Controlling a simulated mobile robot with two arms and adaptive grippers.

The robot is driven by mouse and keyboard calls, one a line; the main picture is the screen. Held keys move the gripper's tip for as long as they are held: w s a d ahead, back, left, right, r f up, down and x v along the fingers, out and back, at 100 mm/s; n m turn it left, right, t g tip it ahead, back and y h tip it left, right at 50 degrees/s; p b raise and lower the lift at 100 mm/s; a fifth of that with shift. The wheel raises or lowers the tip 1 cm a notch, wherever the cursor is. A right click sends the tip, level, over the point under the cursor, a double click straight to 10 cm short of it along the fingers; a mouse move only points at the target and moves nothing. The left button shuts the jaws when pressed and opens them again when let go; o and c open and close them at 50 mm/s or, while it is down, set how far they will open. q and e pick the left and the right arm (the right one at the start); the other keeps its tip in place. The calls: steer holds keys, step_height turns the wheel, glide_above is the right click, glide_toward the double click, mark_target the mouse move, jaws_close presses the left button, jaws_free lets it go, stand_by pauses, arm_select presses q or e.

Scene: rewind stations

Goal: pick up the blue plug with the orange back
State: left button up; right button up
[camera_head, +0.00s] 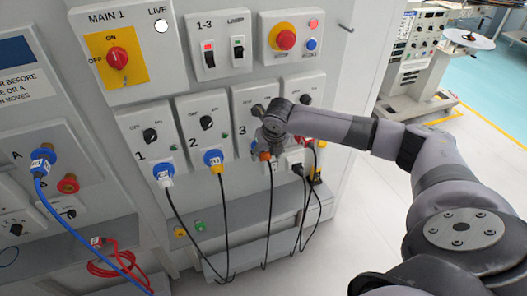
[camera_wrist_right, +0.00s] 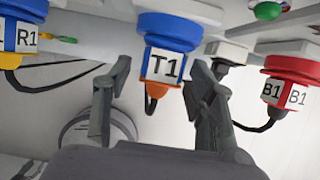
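The blue plug with the orange back (camera_wrist_right: 165,62), labelled T1, sits in a round blue socket in the right wrist view. A dark cable runs from its orange back. In the head view only its orange back (camera_head: 265,155) shows clearly below station 3; my gripper hides the rest. My right gripper (camera_wrist_right: 160,78) is open, with one finger on each side of the plug. Gaps show between the fingers and the plug, so it is not gripped. In the head view the right gripper (camera_head: 270,128) is in front of station 3. My left gripper is not in view.
A red plug (camera_wrist_right: 286,88), labelled B1, is close on the right. Station 1 holds a white-backed plug (camera_head: 165,180). Black cables hang below the stations. Open floor (camera_head: 345,200) lies right of the cabinet.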

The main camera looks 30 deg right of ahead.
steer(key=c, duration=1.1)
steer(key=shift+r, duration=0.1)
steer(key=shift+c, duration=0.2)
steer(key=shift+s+r, duration=0.1)
steer(key=shift+r, duration=0.05)
steer(key=s+a+r+b, duration=0.1)
steer(key=s+r, duration=0.1)
steer(key=s, duration=0.2)
steer(key=s+a+r+b, duration=0.1)
steer(key=s+r, duration=0.2)
steer(key=s, duration=0.2)
steer(key=s+a+r, duration=0.1)
steer(key=s+r, duration=0.1)
steer(key=s, duration=0.2)
steer(key=shift+s+a+r+b, duration=0.15)
steer(key=shift+s+r+b, duration=0.15)
steer(key=shift+b, duration=0.1)
jaws_close()
steer(key=shift+w, duration=0.1)
steer(key=o, duration=0.6)
jaws_free()
jaws_close()
steer(key=shift+s+a+p, duration=0.15)
steer(key=shift+s+p, duration=0.35)
steer(key=shift+s, duration=0.2)
steer(key=shift+s+a+p, duration=0.15)
steer(key=shift+s+p, duration=0.3)
steer(key=shift+s, duration=0.2)
